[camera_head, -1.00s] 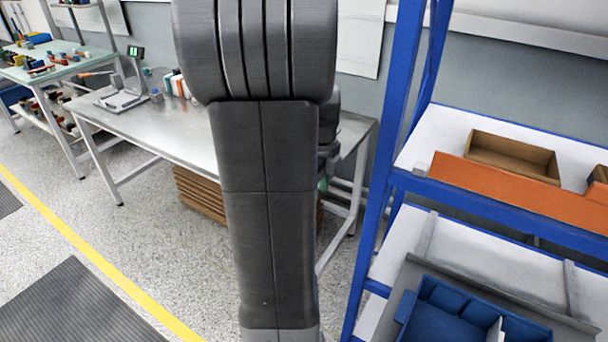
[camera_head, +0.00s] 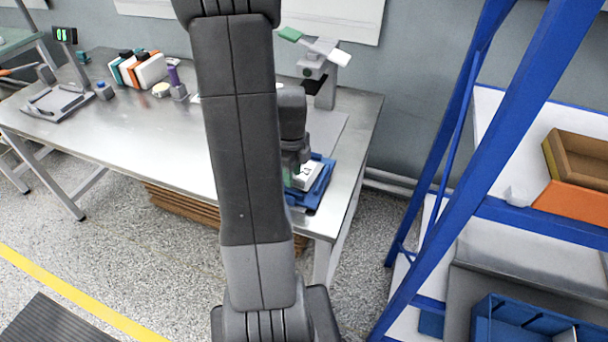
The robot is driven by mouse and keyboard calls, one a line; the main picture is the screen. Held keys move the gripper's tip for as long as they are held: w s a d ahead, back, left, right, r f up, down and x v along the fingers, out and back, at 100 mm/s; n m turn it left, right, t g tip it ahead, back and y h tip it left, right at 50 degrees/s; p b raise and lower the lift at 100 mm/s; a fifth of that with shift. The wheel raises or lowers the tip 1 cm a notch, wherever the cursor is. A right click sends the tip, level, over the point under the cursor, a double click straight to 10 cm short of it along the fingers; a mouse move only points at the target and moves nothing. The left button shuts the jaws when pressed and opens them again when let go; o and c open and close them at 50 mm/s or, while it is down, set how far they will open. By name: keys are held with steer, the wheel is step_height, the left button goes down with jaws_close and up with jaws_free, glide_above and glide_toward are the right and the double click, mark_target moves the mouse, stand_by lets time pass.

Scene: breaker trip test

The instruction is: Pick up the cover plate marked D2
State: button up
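No marking D2 can be read, so I cannot tell which thing is the cover plate. A blue tray (camera_head: 325,182) lies at the right end of the metal workbench (camera_head: 345,135). A small white piece (camera_head: 309,174) is in or on it. My gripper (camera_head: 294,174) points down at the tray's left side, close to the white piece. My arm covers much of the gripper, and its fingers are too small and hidden to show whether they are open or touching anything.
A grey stand with green and white arms (camera_head: 318,62) rises behind the tray. Upright coloured and white pieces (camera_head: 138,69), a purple-topped item (camera_head: 175,80) and a scale-like device (camera_head: 60,100) stand to the left. A blue-framed shelf (camera_head: 500,110) stands right.

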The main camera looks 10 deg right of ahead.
steer(key=shift+f, duration=0.4)
jaws_close()
